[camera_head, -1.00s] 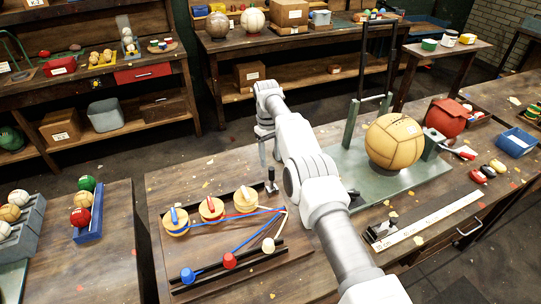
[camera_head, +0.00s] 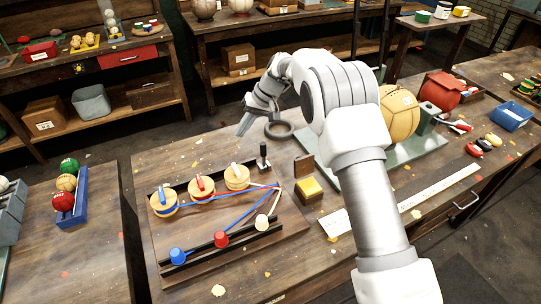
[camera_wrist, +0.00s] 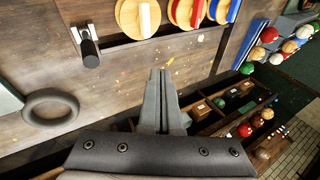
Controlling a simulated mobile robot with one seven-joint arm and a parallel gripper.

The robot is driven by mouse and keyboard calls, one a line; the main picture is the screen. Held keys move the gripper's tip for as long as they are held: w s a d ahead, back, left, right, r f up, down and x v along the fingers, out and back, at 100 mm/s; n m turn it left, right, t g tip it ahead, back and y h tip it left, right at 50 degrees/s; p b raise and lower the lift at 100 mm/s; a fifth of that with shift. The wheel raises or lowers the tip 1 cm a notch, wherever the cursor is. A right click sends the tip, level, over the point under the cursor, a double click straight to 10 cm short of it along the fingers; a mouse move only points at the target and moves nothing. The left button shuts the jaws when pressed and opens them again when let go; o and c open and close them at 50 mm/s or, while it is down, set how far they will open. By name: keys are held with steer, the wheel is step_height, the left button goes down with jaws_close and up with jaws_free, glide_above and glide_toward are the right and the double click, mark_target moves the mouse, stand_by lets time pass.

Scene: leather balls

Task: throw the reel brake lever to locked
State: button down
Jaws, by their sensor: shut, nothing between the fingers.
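The reel brake lever (camera_head: 263,154) has a black knob and stands upright at the right end of the reel rack's back rail. In the wrist view the lever (camera_wrist: 88,48) is at the upper left, with its black handle and metal bracket showing. Three wooden reels (camera_head: 200,189) with blue, red and white bars sit left of it; they also show at the top of the wrist view (camera_wrist: 184,10). My gripper (camera_head: 240,131) is shut and empty, over the bench's back edge, behind and left of the lever and apart from it. Its fingertips (camera_wrist: 160,72) are together.
A dark ring (camera_head: 279,129) lies on the bench behind the lever. A yellow block (camera_head: 309,190) lies to its right. A large tan ball (camera_head: 400,112) is on a green stand, partly behind my arm. Coloured cones (camera_head: 221,239) with threads stand on the front rail.

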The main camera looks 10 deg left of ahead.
steer(key=s+d+m+t+y+b, duration=0.1)
steer(key=s+d+m+t+b, duration=0.25)
steer(key=d+m, duration=0.4)
steer(key=s+d+m+t+b, duration=0.3)
steer(key=d+m+t, duration=0.1)
steer(key=d+m, duration=0.4)
steer(key=n+p, duration=0.1)
steer(key=p, duration=0.1)
glide_toward(265, 151)
steer(key=x, duration=0.5)
steer(key=shift+d+f, duration=0.1)
steer(key=shift+f, duration=0.25)
steer(key=shift+w+a+f, duration=0.15)
steer(key=shift+w+a, duration=0.15)
steer(key=shift+a, duration=0.05)
steer(key=shift+p, duration=0.5)
